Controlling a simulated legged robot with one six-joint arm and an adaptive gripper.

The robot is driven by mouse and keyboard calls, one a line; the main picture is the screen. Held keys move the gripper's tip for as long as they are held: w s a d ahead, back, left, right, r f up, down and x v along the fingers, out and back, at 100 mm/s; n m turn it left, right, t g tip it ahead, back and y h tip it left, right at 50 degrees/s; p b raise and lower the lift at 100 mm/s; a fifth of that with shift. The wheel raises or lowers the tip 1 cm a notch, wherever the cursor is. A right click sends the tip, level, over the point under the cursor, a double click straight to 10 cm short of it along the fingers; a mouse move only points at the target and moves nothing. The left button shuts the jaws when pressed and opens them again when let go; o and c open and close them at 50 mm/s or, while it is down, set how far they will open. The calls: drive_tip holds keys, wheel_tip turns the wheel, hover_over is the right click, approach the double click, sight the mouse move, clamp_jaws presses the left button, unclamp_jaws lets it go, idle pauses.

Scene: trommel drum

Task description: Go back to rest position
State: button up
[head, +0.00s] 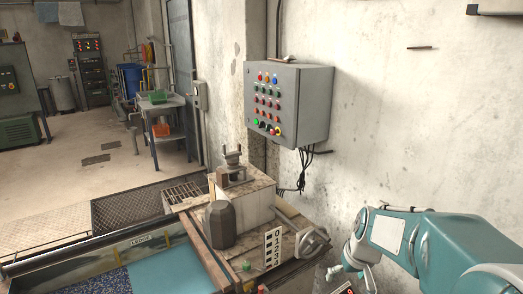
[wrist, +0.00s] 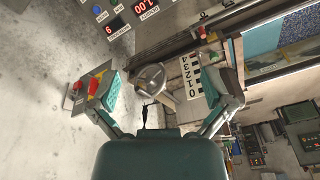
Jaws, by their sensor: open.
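My gripper (wrist: 163,88) is open and empty in the wrist view, its two teal fingers spread wide to left and right. Between and beyond them show a grey handwheel (wrist: 150,78) and a white scale plate (wrist: 190,75) numbered 0 to 4. Nothing is visibly held or touched. In the head view my teal arm reaches in from the lower right, with my gripper (head: 350,264) small and partly hidden at its end. It sits to the right of the handwheel (head: 313,243), apart from it.
A grey control box (head: 292,105) with coloured buttons hangs on the concrete wall. The machine's scale plate (head: 272,248) faces me. A trough of blue material (head: 170,270) lies at lower left. Red-digit displays (wrist: 117,27) and a red-yellow switch (wrist: 94,86) show in the wrist view.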

drive_tip(key=s+a+r+t, duration=0.1)
drive_tip(key=s+r, duration=0.2)
drive_tip(key=s, duration=0.3)
drive_tip(key=s+a+r+t, duration=0.1)
drive_tip(key=s+a+r, duration=0.1)
drive_tip(key=s, duration=0.5)
drive_tip(key=s+a+r+m+t+h, duration=0.1)
drive_tip(key=s+r, duration=0.3)
drive_tip(key=s, duration=0.3)
drive_tip(key=shift+a+r, duration=0.2)
drive_tip(key=shift+a, duration=0.05)
